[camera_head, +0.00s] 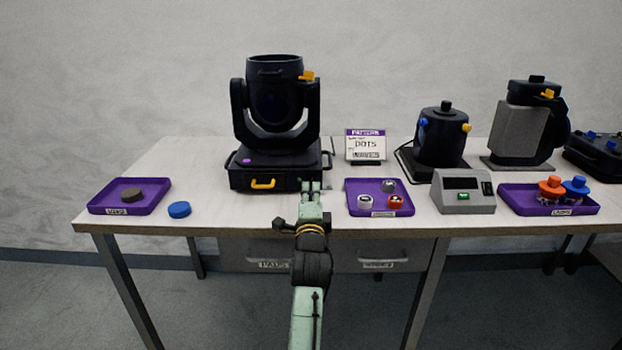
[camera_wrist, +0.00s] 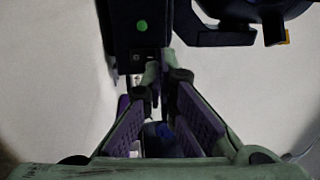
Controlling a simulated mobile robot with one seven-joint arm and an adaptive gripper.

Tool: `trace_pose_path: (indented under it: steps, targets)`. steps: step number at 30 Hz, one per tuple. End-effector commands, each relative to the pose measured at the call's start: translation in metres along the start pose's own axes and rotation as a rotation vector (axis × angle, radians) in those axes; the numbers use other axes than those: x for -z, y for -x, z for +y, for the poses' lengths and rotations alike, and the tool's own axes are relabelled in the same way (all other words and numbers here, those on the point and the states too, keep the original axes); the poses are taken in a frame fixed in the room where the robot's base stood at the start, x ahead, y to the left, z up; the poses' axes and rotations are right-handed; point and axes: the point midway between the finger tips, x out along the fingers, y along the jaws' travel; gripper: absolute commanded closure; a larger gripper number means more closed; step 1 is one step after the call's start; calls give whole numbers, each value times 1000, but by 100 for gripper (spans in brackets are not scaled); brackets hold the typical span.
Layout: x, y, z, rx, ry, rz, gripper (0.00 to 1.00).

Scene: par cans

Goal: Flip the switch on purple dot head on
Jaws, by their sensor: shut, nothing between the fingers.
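The black moving head (camera_head: 275,105) with a purple dot (camera_head: 246,161) on its base stands on the table, left of centre. A yellow handle (camera_head: 263,184) is on the base's front. In the wrist view, a dark base (camera_wrist: 125,25) carries a green dot (camera_wrist: 142,25), with a small detail, possibly a switch, below it. My gripper (camera_head: 311,186) is shut and empty at the base's front right corner. In the wrist view my gripper's fingertips (camera_wrist: 158,76) reach close to the base's lower edge; I cannot tell if they touch.
A purple tray (camera_head: 352,204) with several small parts lies right of my gripper. Another purple tray (camera_head: 100,209) and a blue disc (camera_head: 179,209) lie left. A label card (camera_head: 366,146), a grey box (camera_head: 463,203) and other black lamps (camera_head: 441,140) stand to the right.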

Motion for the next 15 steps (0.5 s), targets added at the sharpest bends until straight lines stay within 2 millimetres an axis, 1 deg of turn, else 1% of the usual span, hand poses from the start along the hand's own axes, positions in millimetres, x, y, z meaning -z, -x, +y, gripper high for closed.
trace_pose_path:
  steps: [1, 6, 10, 15]
  targets:
    - [1, -10, -3, 0, -1, 1, 100]
    - [0, -28, -1, 0, -1, 0, 100]
    - [0, -34, 0, 0, 0, 0, 100]
    - [0, -35, 0, 1, 0, 0, 100]
